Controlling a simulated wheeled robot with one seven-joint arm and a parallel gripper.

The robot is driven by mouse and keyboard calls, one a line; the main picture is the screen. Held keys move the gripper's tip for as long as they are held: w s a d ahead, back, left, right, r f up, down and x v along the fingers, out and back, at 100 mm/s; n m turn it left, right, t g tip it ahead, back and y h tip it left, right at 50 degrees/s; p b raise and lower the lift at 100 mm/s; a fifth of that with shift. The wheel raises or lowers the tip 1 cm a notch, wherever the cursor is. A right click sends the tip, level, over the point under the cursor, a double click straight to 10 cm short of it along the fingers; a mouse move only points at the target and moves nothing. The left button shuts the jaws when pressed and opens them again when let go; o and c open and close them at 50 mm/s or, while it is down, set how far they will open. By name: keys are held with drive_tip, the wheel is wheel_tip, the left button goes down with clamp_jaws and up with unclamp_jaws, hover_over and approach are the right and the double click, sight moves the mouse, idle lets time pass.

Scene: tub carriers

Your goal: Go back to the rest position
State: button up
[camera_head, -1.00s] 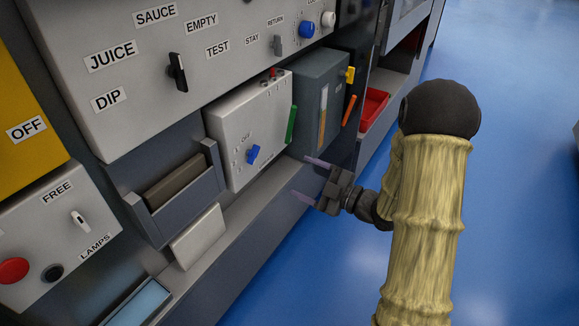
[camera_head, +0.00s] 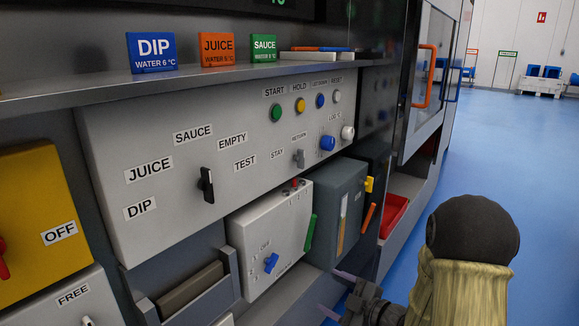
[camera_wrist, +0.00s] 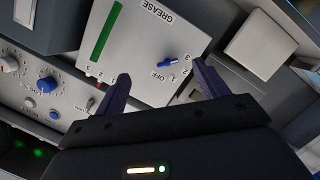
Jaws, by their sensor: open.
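My gripper (camera_head: 338,294) is at the lower middle of the head view, partly cut off by the bottom edge. Its two purple fingers are apart with nothing between them. It is in front of and to the right of the white grease box (camera_head: 272,225), apart from it. In the wrist view the open fingers (camera_wrist: 161,72) point towards that box (camera_wrist: 140,45), which bears the word GREASE. Its blue knob (camera_wrist: 174,61) shows between the fingertips, pointing between OFF and the numbers. The rest position itself is not marked in view.
A grey panel (camera_head: 120,235) with a black selector (camera_head: 207,185) and several buttons spans the machine front. A grey box with a gauge (camera_head: 338,205) and a red bin (camera_head: 393,213) are to the right. Blue floor (camera_head: 500,150) lies open at the right.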

drive_tip(key=s+d+m+g+h+p, duration=0.25)
drive_tip(key=s+d+m+h, duration=0.3)
drive_tip(key=m+h, duration=0.45)
drive_tip(key=s+a+r+m+g+p, duration=0.1)
drive_tip(key=s+a+r+m+g, duration=0.15)
drive_tip(key=s+m+g, duration=0.75)
wheel_tip(320, 180, up, 37)
drive_tip(key=s+n+t+p, duration=0.2)
drive_tip(key=t+p, duration=0.1)
drive_tip(key=p, duration=3.4)
drive_tip(key=shift+s+d+n+h, duration=0.25)
drive_tip(key=shift+s+n+h, duration=0.1)
drive_tip(key=shift+n+h, duration=0.05)
